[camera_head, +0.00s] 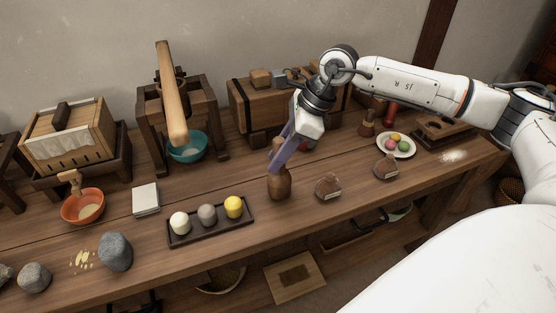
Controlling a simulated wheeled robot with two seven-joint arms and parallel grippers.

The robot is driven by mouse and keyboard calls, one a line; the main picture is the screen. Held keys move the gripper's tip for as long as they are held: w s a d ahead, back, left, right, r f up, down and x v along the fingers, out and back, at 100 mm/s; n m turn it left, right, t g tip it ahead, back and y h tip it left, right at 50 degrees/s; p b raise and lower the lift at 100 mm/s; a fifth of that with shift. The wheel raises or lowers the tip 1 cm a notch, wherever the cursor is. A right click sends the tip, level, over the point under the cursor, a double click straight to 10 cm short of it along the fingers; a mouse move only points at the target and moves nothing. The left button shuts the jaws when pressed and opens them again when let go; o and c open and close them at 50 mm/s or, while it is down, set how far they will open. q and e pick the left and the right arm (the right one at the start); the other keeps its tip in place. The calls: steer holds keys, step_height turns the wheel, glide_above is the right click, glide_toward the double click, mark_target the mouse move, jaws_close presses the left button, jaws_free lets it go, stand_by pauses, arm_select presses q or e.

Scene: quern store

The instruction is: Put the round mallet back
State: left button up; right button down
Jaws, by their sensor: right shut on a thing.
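My right arm reaches in from the right. My right gripper (277,166), with purple-blue fingers, points down and is shut on the brown wooden round mallet (280,186). The mallet is upright, with its rounded body low and its upper part between the fingers. It is at the table's front half, just right of the dark tray; whether its base touches the table I cannot tell. My left gripper is not in view.
The dark tray (183,240) holds white, grey and yellow pieces. Two small brown labelled things (328,187) (386,167) stand to the right. A wooden chest (253,108) is behind. A plate (411,146) of coloured balls and a wooden block (447,128) with a recess are at the far right.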

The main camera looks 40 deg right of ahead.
steer(key=shift+f, duration=0.65)
steer(key=shift+f, duration=0.15)
steer(key=c, duration=1.5)
jaws_free()
